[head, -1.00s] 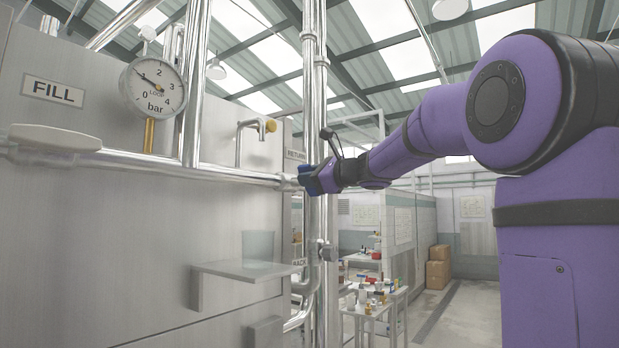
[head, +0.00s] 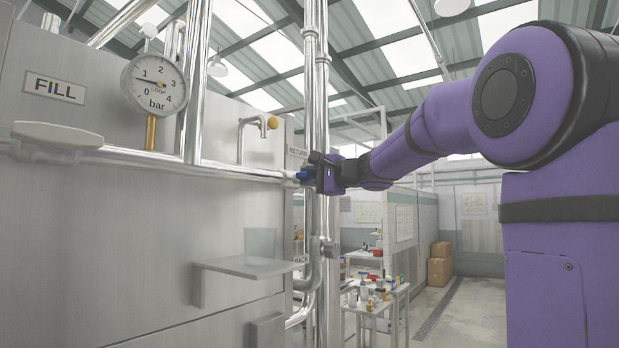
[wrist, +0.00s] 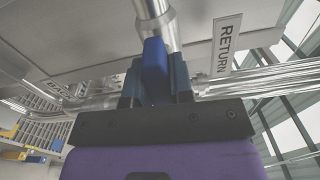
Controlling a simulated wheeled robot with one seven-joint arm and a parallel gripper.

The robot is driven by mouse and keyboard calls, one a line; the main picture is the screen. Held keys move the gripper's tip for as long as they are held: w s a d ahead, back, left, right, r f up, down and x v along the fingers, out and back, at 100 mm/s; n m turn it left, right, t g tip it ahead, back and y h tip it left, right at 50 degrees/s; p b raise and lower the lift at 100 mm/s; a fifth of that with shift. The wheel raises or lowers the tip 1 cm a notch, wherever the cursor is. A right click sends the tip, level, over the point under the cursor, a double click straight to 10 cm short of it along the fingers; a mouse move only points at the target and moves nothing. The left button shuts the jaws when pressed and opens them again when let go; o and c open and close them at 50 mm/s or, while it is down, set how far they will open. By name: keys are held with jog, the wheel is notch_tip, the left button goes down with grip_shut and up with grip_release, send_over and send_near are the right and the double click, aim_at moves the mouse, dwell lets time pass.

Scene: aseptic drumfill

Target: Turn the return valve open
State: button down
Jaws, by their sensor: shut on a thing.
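The return valve's blue handle (wrist: 154,60) stands between my two fingers in the wrist view, in front of a steel pipe. My gripper (wrist: 155,78) is shut on it. In the head view my gripper (head: 306,175) is at the right end of the horizontal pipe (head: 235,170), and its wrist hides most of the valve. The RETURN label (wrist: 227,45) is just right of the handle in the wrist view. It also shows partly in the head view (head: 297,152). The valve body is mostly hidden.
A pressure gauge (head: 155,84) reads about 1 bar. The FILL panel (head: 55,88) and a long pale handle (head: 57,135) are at left. Vertical steel pipes (head: 317,90) stand close by my gripper. A small shelf (head: 250,267) juts out below. A cluttered table (head: 375,300) stands behind.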

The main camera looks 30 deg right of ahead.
jog(key=shift+f+n, duration=0.2)
jog(key=shift+n, duration=0.3)
jog(key=c, duration=1)
grip_release()
jog(key=shift+r, duration=0.1)
jog(key=v, duration=1)
jog(key=shift+s, duration=0.4)
jog(key=shift+d, duration=0.15)
